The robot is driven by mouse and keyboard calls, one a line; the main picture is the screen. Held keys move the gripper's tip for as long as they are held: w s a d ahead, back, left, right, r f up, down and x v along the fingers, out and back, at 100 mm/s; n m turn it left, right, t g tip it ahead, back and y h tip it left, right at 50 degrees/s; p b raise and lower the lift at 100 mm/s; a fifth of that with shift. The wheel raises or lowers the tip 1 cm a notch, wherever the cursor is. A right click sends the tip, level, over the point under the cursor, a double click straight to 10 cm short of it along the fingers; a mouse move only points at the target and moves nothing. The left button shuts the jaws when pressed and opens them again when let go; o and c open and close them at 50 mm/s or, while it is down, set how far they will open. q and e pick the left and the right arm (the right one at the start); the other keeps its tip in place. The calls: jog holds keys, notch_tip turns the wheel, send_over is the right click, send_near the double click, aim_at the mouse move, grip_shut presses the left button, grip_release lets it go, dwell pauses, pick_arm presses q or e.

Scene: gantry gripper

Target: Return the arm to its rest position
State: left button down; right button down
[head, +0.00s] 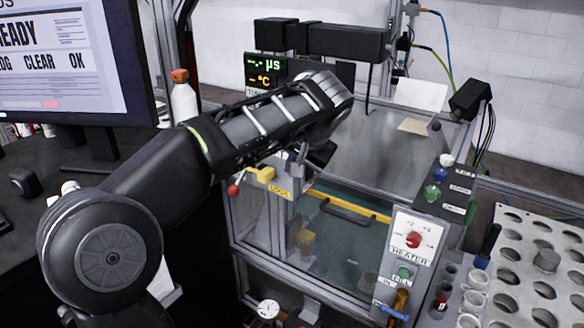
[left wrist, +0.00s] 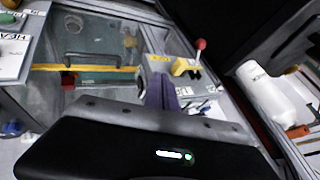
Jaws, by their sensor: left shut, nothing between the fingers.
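My left arm (head: 150,180) reaches from the left across the front of the glass-sided enclosure (head: 350,235). My left gripper (head: 298,168) hangs below the wrist, partly hidden by the arm, close to a yellow latch (head: 268,175) with a red-knobbed lever (head: 233,190). In the left wrist view the gripper's fingers (left wrist: 161,92) look closed together with nothing held. The yellow latch (left wrist: 184,67) and red knob (left wrist: 201,44) are just beside them; I cannot tell whether they touch. My right gripper is in neither view.
A heater panel (head: 413,240) and button box (head: 445,190) are at the enclosure's right. A perforated rack (head: 515,285) lies farther right. A monitor (head: 70,60) and an orange-capped white bottle (head: 183,100) stand left. Frame posts and a dark bar (head: 345,42) are behind.

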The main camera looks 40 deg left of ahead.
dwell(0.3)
pick_arm(q)
jog(key=w+d+f+m+t+h, duration=0.4)
jog(key=w+d+f, duration=0.4)
jog(key=d, duration=0.4)
jog(key=s+d+f+g+h, duration=0.1)
jog(key=d+f+h, duration=0.2)
jog(key=d+f, duration=0.4)
jog(key=d+f+h, duration=0.2)
jog(key=d+f, duration=0.2)
jog(key=f, duration=0.6)
jog(key=s+d+f+n+g+h, duration=0.1)
jog(key=s+d+f, duration=0.15)
jog(key=f, duration=0.25)
jog(key=s+d+f+g, duration=0.1)
jog(key=s+d+f, duration=0.1)
jog(key=s+f, duration=0.3)
jog(key=s+d+f+n+g, duration=0.1)
jog(key=s+f+g, duration=0.1)
jog(key=s+f, duration=0.7)
jog(key=s+d+f+n+g, duration=0.2)
jog(key=s+f, duration=0.8)
jog(key=s, duration=0.5)
jog(key=shift+s+g, duration=0.3)
jog(key=shift+g, duration=0.1)
jog(key=shift+d, duration=0.15)
